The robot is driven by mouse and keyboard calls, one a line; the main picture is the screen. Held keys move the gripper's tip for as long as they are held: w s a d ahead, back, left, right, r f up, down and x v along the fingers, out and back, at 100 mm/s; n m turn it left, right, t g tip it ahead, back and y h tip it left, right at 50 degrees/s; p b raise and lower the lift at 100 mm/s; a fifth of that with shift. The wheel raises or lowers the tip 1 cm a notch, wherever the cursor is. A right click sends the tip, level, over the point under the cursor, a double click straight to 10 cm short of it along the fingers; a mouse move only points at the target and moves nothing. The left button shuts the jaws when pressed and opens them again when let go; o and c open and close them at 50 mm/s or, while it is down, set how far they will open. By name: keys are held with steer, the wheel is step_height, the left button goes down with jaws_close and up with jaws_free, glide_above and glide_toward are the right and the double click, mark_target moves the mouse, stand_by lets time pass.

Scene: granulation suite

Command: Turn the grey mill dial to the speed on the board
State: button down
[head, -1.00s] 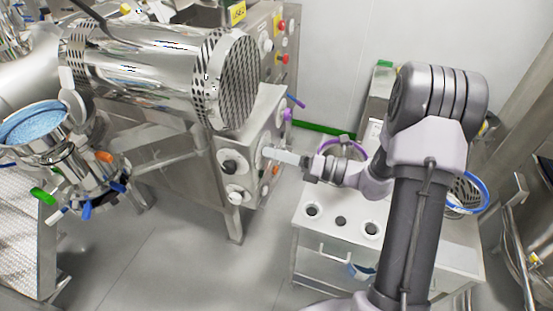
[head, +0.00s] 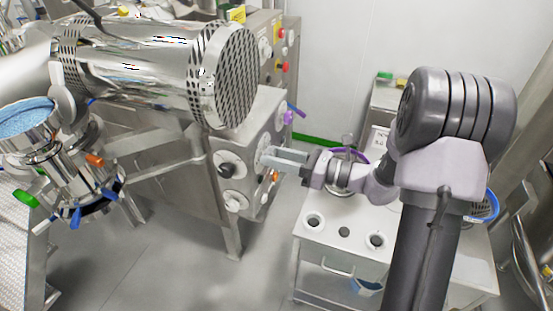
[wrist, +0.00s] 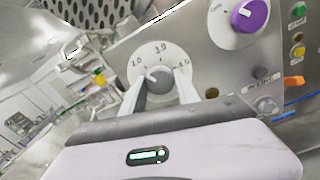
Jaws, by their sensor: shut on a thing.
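The grey mill dial (wrist: 157,76) sits on a round white plate with printed numbers, on the side of a steel cabinet. The wrist view shows it between the two fingers of my gripper (wrist: 163,88), which are shut on it. I cannot tell the dial's exact setting. In the head view, my gripper (head: 268,156) reaches the cabinet face from the right and its fingers hide the dial. No board with a readable speed shows.
A purple knob (wrist: 249,14) is on the same panel, with green, yellow and orange controls beyond. A black knob (head: 227,169) and a white knob (head: 234,201) are on the adjoining cabinet face. A white cart (head: 330,262) with round holes stands below my arm.

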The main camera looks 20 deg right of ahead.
stand_by(0.3)
steer(key=c, duration=0.9)
jaws_free()
steer(key=v, duration=1.7)
steer(key=shift+s+d+p, duration=0.15)
steer(key=shift+d+p, duration=0.05)
steer(key=shift+p, duration=0.15)
